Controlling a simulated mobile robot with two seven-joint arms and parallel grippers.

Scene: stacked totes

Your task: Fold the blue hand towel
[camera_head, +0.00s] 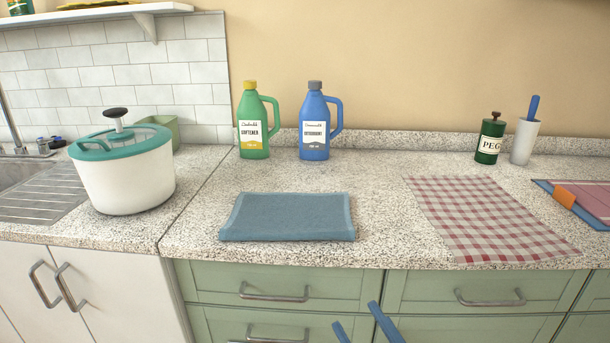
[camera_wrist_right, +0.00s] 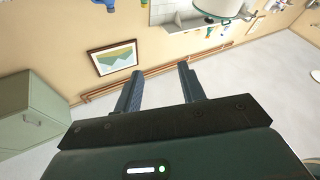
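The blue hand towel (camera_head: 287,217) lies flat as a rectangle on the speckled worktop, near its front edge. Its front edge shows some thickness, but I cannot tell how many layers it has. My right gripper (camera_head: 358,322) shows at the bottom of the head view, in front of the drawers and below the worktop, apart from the towel. In the right wrist view its two fingers (camera_wrist_right: 158,88) stand apart with nothing between them. My left gripper is not in view.
A green softener bottle (camera_head: 254,138) and a blue detergent bottle (camera_head: 315,139) stand behind the towel. A white pot (camera_head: 125,178) stands left. A red checked cloth (camera_head: 492,220) lies right. Worktop around the towel is clear.

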